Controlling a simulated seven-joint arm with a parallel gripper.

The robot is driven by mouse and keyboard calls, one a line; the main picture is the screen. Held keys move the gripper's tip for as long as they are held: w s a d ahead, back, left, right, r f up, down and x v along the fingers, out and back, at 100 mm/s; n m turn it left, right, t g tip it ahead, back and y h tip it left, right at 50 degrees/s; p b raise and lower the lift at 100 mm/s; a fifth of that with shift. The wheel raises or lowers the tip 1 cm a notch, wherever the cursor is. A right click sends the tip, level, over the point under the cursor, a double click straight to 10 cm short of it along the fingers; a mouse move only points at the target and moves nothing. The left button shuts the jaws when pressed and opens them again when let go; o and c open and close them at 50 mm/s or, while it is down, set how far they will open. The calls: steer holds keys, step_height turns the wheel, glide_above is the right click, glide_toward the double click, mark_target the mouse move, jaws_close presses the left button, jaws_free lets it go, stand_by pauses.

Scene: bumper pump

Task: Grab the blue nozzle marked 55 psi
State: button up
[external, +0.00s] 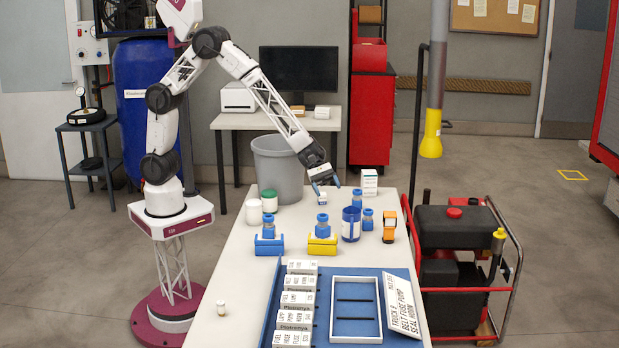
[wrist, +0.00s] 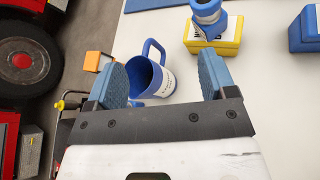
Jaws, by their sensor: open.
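Several small blue nozzle-like pieces stand on the table; no 55 psi marking is legible. One (external: 268,225) is on a blue block (external: 268,247). Another (external: 322,225) is on a yellow block (external: 322,247) and also shows at the top of the wrist view (wrist: 207,12). Two more, a rear one (external: 357,198) and a front one (external: 367,220), stand near a blue mug (external: 350,228). My gripper (external: 325,187) is open above the table's far part, pointing down. In the wrist view its fingers (wrist: 162,75) are apart, with the mug (wrist: 160,82) visible beyond them.
A small white-and-blue item (external: 322,199) is just below my gripper in the external view. An orange item (external: 388,228) stands right of the mug. White-and-green jars (external: 269,201) stand left. A blue tray (external: 370,272) with labelled blocks and a frame fills the near end.

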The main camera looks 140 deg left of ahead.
mark_target(368, 215)
steer(key=a+f+n+y, duration=0.1)
steer(key=a+f+n, duration=0.1)
steer(key=a+f, duration=0.2)
steer(key=a+f+n+t+y, duration=0.1)
steer(key=a+f+n+y, duration=0.1)
steer(key=a, duration=0.5)
steer(key=a+f+n+y, duration=0.1)
steer(key=a+f+n, duration=0.3)
steer(key=a+f, duration=0.1)
steer(key=shift+a+f+y, duration=0.3)
steer(key=shift+a+f, duration=0.1)
steer(key=shift+f, duration=0.05)
steer(key=shift+w, duration=0.1)
steer(key=shift+x, duration=1.15)
steer(key=shift+w+d+f, duration=0.1)
steer(key=shift+x, duration=2.5)
steer(key=c, duration=0.7)
